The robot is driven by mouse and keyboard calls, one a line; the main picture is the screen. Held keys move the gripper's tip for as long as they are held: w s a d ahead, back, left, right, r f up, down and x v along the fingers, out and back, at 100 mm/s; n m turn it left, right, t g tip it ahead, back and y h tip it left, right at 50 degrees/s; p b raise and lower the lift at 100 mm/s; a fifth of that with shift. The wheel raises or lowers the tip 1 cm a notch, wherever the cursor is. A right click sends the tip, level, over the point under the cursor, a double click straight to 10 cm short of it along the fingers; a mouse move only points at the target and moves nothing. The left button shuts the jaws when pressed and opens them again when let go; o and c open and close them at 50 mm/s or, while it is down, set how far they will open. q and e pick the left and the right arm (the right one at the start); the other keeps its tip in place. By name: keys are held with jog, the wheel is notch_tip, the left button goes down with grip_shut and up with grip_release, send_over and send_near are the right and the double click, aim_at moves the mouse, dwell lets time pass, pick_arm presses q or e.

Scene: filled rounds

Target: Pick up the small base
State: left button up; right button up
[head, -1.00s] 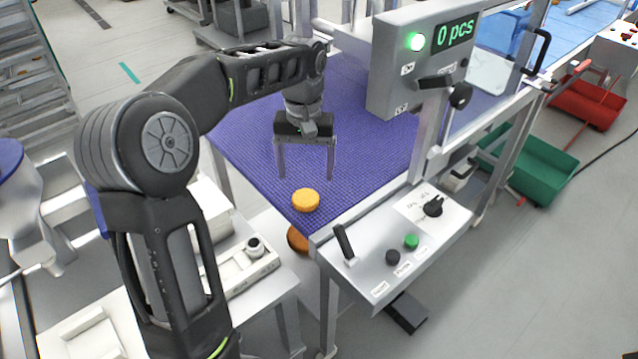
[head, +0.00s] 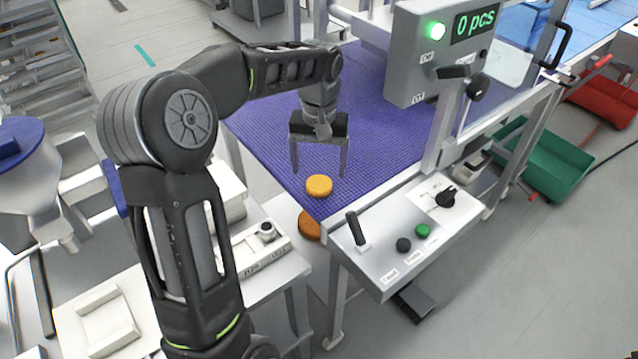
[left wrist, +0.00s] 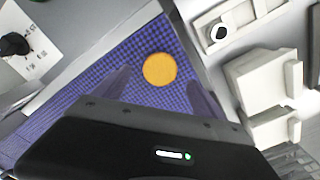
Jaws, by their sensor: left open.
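The small base is a round, flat, orange-yellow disc (head: 319,185) lying on the near corner of the purple textured belt (head: 270,137). It also shows in the left wrist view (left wrist: 160,69), just beyond and between the two fingers. My left gripper (head: 320,174) is open and empty, its fingers pointing down over the belt. In the head view its fingertips are just behind the disc, and I see no contact with it. My right gripper is not in view.
A darker orange-brown round piece (head: 309,226) sits lower, beside the belt corner. A control panel (head: 400,240) with a lever, knob and buttons borders the belt at front right. A grey display box (head: 432,55) reads 0 pcs. White fixtures (head: 250,245) stand left. The belt behind the gripper is clear.

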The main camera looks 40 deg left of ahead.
aim_at(319, 180)
pick_arm(q)
jog(key=shift+f+p, duration=0.55)
jog(key=shift+f, duration=1.8)
jog(key=shift+c, duration=0.3)
jog(key=c, duration=0.9)
